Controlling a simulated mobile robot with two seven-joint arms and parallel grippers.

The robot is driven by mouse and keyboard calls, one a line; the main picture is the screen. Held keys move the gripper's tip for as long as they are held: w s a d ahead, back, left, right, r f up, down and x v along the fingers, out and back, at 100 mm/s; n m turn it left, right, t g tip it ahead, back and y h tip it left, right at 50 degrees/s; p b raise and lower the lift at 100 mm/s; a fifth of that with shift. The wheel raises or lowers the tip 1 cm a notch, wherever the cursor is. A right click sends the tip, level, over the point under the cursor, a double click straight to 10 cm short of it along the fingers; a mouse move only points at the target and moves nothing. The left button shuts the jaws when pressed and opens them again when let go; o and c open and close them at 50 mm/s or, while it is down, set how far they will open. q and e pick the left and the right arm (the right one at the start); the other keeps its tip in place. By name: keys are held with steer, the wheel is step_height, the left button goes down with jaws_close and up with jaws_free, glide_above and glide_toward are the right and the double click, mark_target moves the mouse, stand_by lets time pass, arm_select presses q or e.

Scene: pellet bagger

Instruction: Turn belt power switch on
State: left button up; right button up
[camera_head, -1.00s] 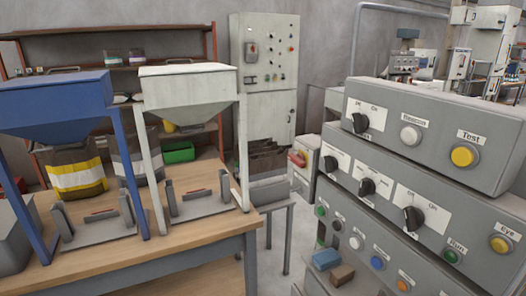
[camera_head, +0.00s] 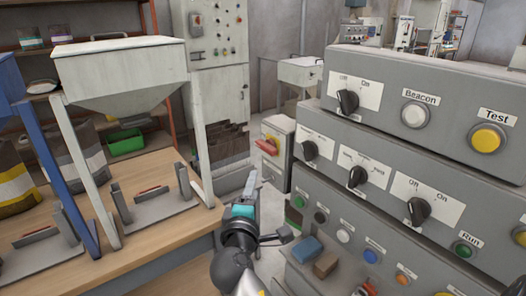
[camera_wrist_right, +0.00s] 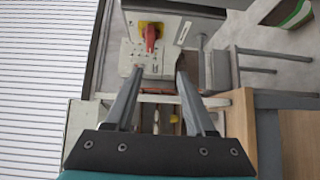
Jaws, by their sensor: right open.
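A red rotary handle on a yellow plate (camera_head: 268,147) sits on a grey box (camera_head: 277,158) left of the big control panel; it looks like the belt power switch, but I cannot read its label. In the right wrist view the red handle (camera_wrist_right: 150,38) lies beyond the fingertips, apart from them. My right gripper (camera_head: 268,204) is open and empty, in front of and below the box in the head view. Its two fingers (camera_wrist_right: 160,76) also show spread in the wrist view. My left gripper is not in view.
The control panel (camera_head: 395,140) with knobs and buttons stands close on the right. A blue block (camera_head: 306,249) and a brown block (camera_head: 326,264) lie by its lower left. A wooden table (camera_head: 165,235) with a white hopper (camera_head: 120,75) fills the left.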

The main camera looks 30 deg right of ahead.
mark_target(264, 150)
steer(key=shift+h, duration=0.4)
steer(key=x, duration=0.5)
steer(key=r+x, duration=0.1)
steer(key=x, duration=0.9)
steer(key=shift+d+r, duration=0.35)
jaws_close()
